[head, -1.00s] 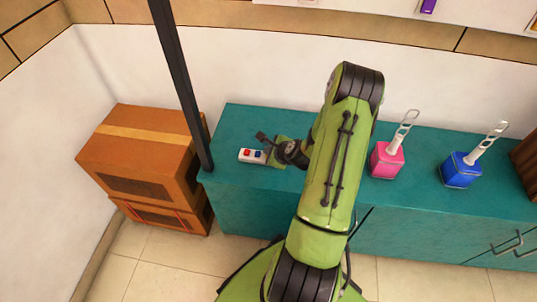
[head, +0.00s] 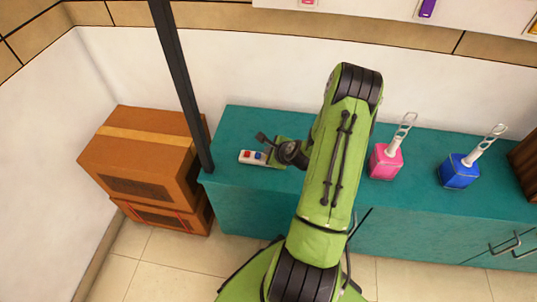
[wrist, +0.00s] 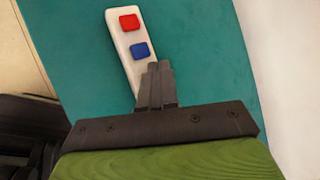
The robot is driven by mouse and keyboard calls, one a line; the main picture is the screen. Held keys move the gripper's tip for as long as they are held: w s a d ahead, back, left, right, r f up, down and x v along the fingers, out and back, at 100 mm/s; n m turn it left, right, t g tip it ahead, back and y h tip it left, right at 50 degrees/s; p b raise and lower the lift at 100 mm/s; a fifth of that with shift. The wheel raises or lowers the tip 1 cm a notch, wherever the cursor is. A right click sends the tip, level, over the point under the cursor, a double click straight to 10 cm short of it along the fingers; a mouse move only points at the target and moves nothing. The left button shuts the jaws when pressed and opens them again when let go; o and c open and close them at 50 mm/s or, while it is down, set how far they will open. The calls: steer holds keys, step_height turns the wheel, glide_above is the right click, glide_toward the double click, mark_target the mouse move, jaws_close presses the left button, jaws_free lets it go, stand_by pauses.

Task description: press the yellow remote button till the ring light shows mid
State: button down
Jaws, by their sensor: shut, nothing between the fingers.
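A white remote (head: 247,157) lies on the teal cabinet top near its left end. It also shows in the wrist view (wrist: 119,44), with a red button (wrist: 129,22) and a blue button (wrist: 140,50) in a row. No yellow button shows; the lower part of the remote is hidden behind my fingers. My gripper (wrist: 156,72) is shut and empty, its fingertips over the remote just below the blue button. I cannot tell whether they touch it. In the head view my gripper (head: 264,141) is at the remote's right end. No ring light is recognisable in view.
The teal cabinet (head: 235,122) runs along the wall. A pink holder (head: 385,163) and a blue holder (head: 459,172) with white handles stand right of my arm. A black pole (head: 180,80) rises at the cabinet's left end, beside stacked brown boxes (head: 140,150).

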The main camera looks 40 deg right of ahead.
steer(key=shift+r, duration=0.25)
step_height(320, 180, up, 5)
steer(key=p, duration=0.4)
steer(key=shift+r+p, duration=0.1)
steer(key=shift+p, duration=0.2)
stand_by(4.0)
